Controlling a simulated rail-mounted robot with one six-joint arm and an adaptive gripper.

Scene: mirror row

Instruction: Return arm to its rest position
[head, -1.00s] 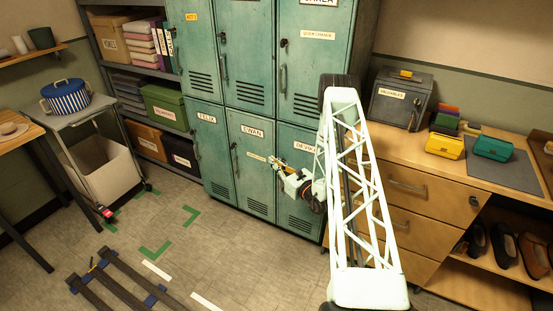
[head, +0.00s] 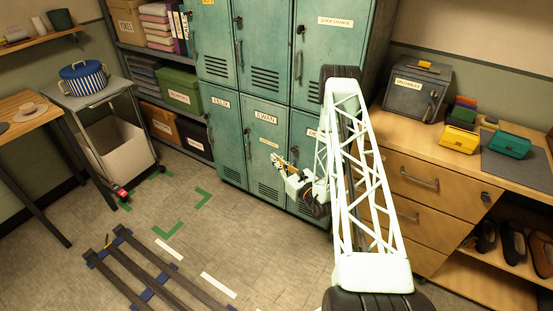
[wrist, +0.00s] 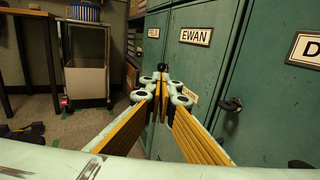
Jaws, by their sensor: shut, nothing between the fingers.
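My gripper (head: 278,160) is shut and empty, held in front of the lower teal lockers (head: 222,135). In the wrist view the gripper (wrist: 163,76) shows its yellow-faced fingers closed together, pointing along the locker row. The locker door labelled EWAN (wrist: 224,75) is to the right of the fingers, with a dark latch (wrist: 232,104) on the locker front. My pale lattice arm stands folded in the middle of the head view and hides part of the right-hand lower locker. I cannot tell the exact gap between fingers and doors.
A trolley (head: 95,95) with a striped pot (head: 83,81) stands at the left. A wooden drawer counter (head: 415,180) with a grey valuables box (head: 416,92) is at the right. Dark rails (head: 130,268) lie on the floor at the front left. Open floor lies between.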

